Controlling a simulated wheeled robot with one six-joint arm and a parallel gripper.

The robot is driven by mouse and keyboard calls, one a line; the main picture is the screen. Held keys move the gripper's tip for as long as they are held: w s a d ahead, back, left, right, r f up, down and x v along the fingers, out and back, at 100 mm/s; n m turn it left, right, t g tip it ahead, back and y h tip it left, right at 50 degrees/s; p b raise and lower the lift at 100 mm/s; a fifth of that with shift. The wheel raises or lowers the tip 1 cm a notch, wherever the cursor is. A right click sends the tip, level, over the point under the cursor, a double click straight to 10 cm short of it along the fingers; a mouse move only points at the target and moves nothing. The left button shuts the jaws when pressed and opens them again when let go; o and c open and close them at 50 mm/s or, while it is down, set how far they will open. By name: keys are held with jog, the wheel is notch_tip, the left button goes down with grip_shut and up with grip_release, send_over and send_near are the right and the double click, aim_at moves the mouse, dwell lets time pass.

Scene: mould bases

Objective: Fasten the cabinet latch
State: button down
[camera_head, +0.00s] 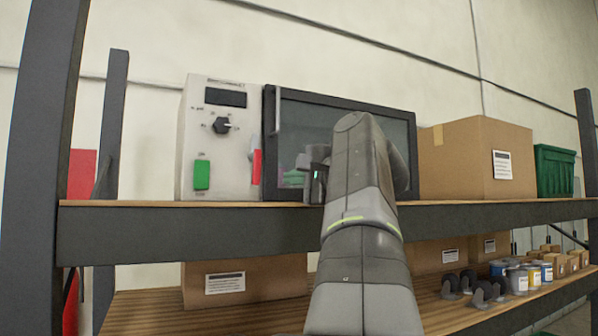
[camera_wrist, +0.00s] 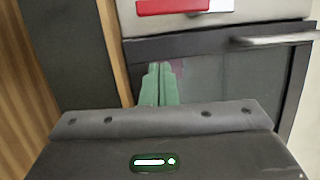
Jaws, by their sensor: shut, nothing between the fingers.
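The cabinet (camera_head: 345,107) is a dark-framed box with a glass door on the upper shelf. Its door looks closed, with a pale vertical handle (camera_head: 277,110) at the left edge; the handle also shows in the wrist view (camera_wrist: 275,39). A red tab (camera_head: 257,167), which may be the latch, sits at the border between control panel and door. It shows at the top of the wrist view (camera_wrist: 180,6) beside a white piece. My gripper (camera_head: 291,178) is shut and empty, in front of the door's lower left, right of the red tab. Its green fingertips (camera_wrist: 160,68) are together.
The control panel (camera_head: 218,155) left of the door has a black knob (camera_head: 221,125) and a green switch (camera_head: 202,175). A cardboard box (camera_head: 465,160) and green crate (camera_head: 554,170) stand at right. The shelf edge (camera_head: 180,232) runs below my gripper. Dark uprights flank the shelf.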

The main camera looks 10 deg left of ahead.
aim_at(254, 159)
jog(key=shift+s+a+r+p, duration=0.1)
jog(key=shift+s+a+p, duration=0.25)
jog(key=shift+a, duration=0.7)
jog(key=shift+s+a+p, duration=0.2)
jog(key=shift+s+a, duration=0.2)
jog(key=shift+a, duration=0.6)
jog(key=shift+s+d, duration=0.1)
jog(key=shift+s, duration=0.1)
